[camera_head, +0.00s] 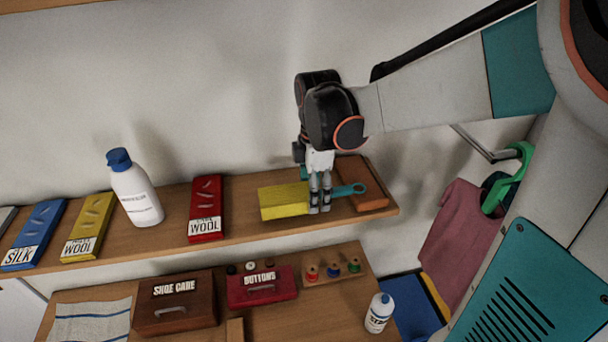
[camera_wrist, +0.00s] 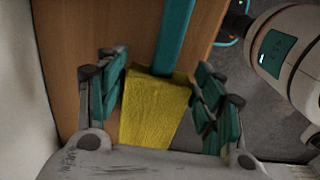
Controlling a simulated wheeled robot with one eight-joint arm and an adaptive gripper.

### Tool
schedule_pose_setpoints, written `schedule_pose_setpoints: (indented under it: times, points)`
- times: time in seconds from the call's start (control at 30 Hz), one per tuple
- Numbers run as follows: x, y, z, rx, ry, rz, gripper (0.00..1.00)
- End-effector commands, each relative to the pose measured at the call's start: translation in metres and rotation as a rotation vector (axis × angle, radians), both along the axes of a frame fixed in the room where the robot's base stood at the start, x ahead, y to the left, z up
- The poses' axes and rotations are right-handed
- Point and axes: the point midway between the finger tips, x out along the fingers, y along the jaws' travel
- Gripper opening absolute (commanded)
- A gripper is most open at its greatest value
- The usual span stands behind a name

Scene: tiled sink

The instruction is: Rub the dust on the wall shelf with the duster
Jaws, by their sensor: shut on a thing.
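The duster has a yellow head (camera_head: 285,200) and a teal handle (camera_head: 348,189) with a ring at its end. It is at the right part of the wooden wall shelf (camera_head: 245,228); I cannot tell whether the head touches the board. My gripper (camera_head: 320,207) points down and is shut on the duster near where handle and head meet. In the wrist view the yellow head (camera_wrist: 152,112) shows between the fingers, and the teal handle (camera_wrist: 178,38) runs up over the wood. I cannot make out any dust; the head and gripper hide part of the shelf.
A red wool box (camera_head: 206,205), a white bottle (camera_head: 138,195), a yellow box (camera_head: 88,226) and a blue box (camera_head: 35,233) stand leftward. Boxes, spools and another bottle (camera_head: 379,313) sit below.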

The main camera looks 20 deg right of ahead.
Motion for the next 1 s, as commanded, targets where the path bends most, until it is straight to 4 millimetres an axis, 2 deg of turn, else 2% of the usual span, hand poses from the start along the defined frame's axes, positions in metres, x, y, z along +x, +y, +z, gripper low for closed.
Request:
schedule_pose_setpoints:
  times: [0.13,0.33,0.8,1.0]
  points:
    - [-0.010,0.002,-0.001,0.001,0.001,0.000,0.43]
    - [-0.009,0.002,0.000,0.001,0.001,0.000,0.43]
    - [0.023,-0.004,-0.003,0.001,0.000,-0.001,0.43]
    - [0.028,-0.006,-0.003,0.001,0.000,0.000,0.43]
